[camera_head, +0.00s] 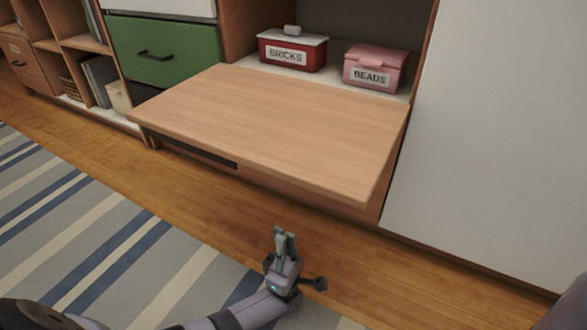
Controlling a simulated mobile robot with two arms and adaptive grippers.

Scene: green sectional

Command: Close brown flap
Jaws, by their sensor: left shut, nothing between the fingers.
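The brown flap (280,125) is folded down and open, lying about level in front of its cabinet compartment. A dark handle strip (198,152) runs along part of its front edge. My left gripper (285,236) is shut and empty. In the picture it shows below the flap's front edge, over the wood floor, with its fingers pointing up toward the flap. It appears apart from the flap. My right gripper is not in view.
A red BRICKS box (292,50) and a pink BEADS box (375,69) sit in the compartment behind the flap. A green drawer (165,50) is at left, a white panel (480,130) at right. A striped rug (90,235) covers the floor at left.

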